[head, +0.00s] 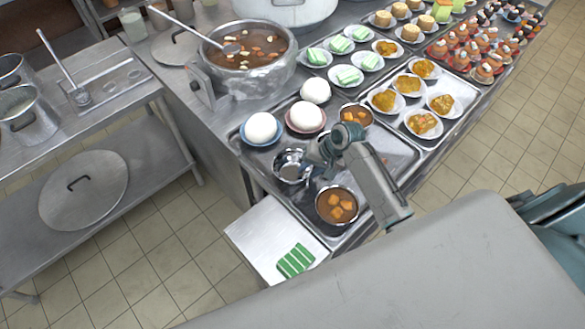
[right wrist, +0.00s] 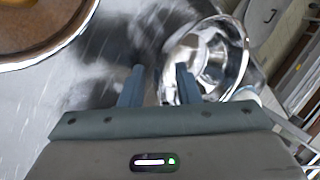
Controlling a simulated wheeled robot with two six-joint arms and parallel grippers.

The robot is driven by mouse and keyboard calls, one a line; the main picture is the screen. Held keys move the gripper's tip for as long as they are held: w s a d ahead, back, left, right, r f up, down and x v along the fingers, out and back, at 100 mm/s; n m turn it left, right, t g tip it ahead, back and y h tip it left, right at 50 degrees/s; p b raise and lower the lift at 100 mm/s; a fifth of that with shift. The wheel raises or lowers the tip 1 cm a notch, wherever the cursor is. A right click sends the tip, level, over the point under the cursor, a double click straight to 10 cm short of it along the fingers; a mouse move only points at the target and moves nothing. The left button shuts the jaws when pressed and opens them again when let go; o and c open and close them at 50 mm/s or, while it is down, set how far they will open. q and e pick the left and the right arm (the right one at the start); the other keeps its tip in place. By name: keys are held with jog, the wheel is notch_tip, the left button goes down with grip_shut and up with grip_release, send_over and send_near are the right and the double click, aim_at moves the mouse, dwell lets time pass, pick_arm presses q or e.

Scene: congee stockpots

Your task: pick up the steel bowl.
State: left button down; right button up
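The empty, shiny steel bowl (head: 291,166) stands on the metal tray at the near left, and in the right wrist view the bowl (right wrist: 222,65) is at the upper right. My right gripper (head: 314,157) is low at the bowl's right side. In the right wrist view the two fingers of the gripper (right wrist: 158,80) are apart, with the bowl's near rim between them. The right finger overlaps the bowl's inside and the left one is outside it. I cannot tell whether they touch the bowl. My left gripper is not in view.
White buns on plates (head: 262,128) sit behind the steel bowl. A large stew pot (head: 246,75) with a ladle stands farther back.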

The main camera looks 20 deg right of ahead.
grip_shut()
dwell(0.3)
